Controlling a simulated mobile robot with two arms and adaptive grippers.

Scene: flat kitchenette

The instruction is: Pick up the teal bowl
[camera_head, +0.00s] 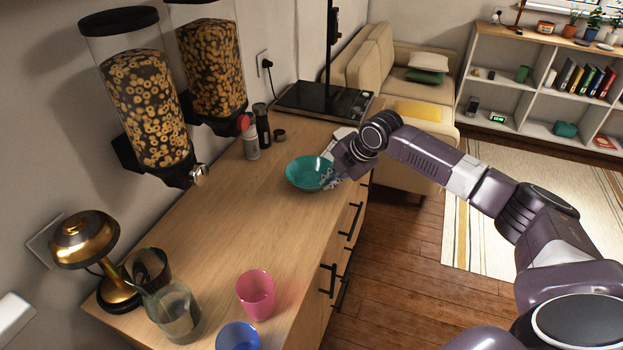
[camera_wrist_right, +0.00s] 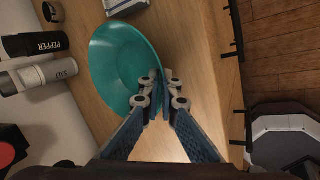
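The teal bowl (camera_head: 305,172) is on the wooden counter near its right edge, open side up. In the right wrist view the bowl (camera_wrist_right: 118,68) fills the upper middle. My right gripper (camera_head: 329,180) is at the bowl's right side. In the wrist view its fingertips (camera_wrist_right: 165,84) are close together with the bowl's near rim between them, one finger inside and one outside. I cannot tell whether the bowl's base is clear of the counter. My left gripper is out of view.
Salt (camera_head: 251,145) and pepper (camera_head: 262,125) shakers stand behind the bowl. A pink cup (camera_head: 256,294), blue cup (camera_head: 238,338), glass jar (camera_head: 174,312) and brass lamp (camera_head: 85,240) are in front. Cereal dispensers (camera_head: 150,108) hang on the wall. Mid-counter is clear.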

